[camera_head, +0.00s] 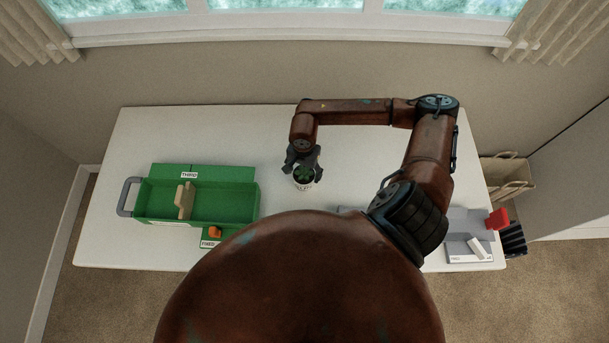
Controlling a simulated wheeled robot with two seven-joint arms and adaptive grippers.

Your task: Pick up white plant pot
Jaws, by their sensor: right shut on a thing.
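The white plant pot (304,186) stands near the middle of the white table, with a dark green plant in its top. Only the pot's front rim and side show, with small dark marks on it. My right gripper (303,168) comes down over it from behind and is shut on the pot. Whether the pot touches the table cannot be told from this view. My left gripper is not in view.
Grey items and a red piece (497,219) are at the right edge. Paper bags (508,175) stand beyond the table. The table's back is clear.

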